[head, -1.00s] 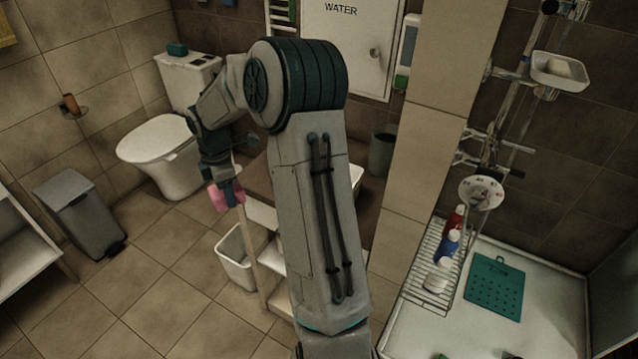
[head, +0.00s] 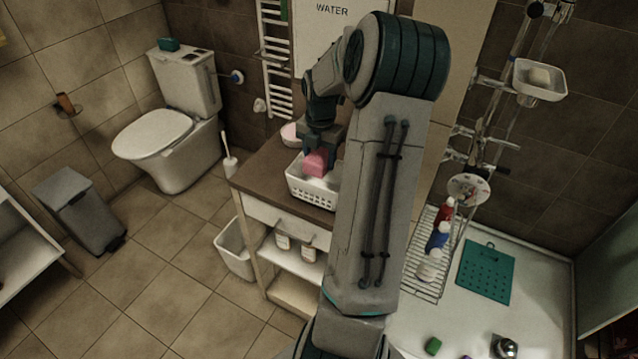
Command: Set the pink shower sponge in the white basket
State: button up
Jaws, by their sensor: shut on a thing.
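The pink shower sponge (head: 316,163) is a small pink block in the head view. My gripper (head: 317,150) is shut on it from above and points down. The white basket (head: 313,194) has slotted walls and stands on the brown counter top (head: 262,182). The sponge is over the basket's opening, near its back part. I cannot tell whether it touches the basket floor. My arm hides the basket's right end.
A pink bowl-like thing (head: 290,134) stands behind the basket on the counter. A white bin (head: 233,250) stands on the floor at the left. The toilet (head: 165,140) is farther left.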

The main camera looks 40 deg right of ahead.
notch_tip(320, 180, down, 5)
jog(key=shift+w+f, duration=0.1)
jog(key=shift+w, duration=0.05)
jog(key=f, duration=0.1)
jog(key=f+p, duration=0.1)
jog(key=shift+s+f, duration=0.2)
jog(key=shift+f, duration=0.2)
jog(key=shift+w+f, duration=0.15)
jog(key=shift+f, duration=0.25)
jog(key=shift+f, duration=0.2)
jog(key=o, duration=0.9)
jog(key=shift+r, duration=0.15)
